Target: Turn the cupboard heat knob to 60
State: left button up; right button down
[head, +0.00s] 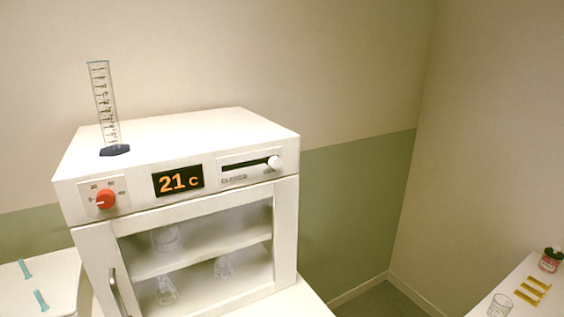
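The white cupboard (200,131) stands in the middle left of the head view, with a glazed door below its control panel. The red-orange heat knob (106,199) is at the panel's left, ringed by small marks that are hard to read. Its pale pointer line appears to face left. The display (178,181) reads 21 C in orange. A slider (275,162) marked CLOSED at its left has its white handle at the right end. Neither of my grippers is in view.
A graduated cylinder (105,105) stands upright on the cupboard top. Glassware (165,238) sits on the shelves inside. A white surface at left holds two teal items (41,300). A right-hand table holds a beaker (499,306), yellow strips (532,291) and a red bottle (550,261).

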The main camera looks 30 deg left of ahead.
aim_at(105, 199)
jog(key=u, duration=1.2)
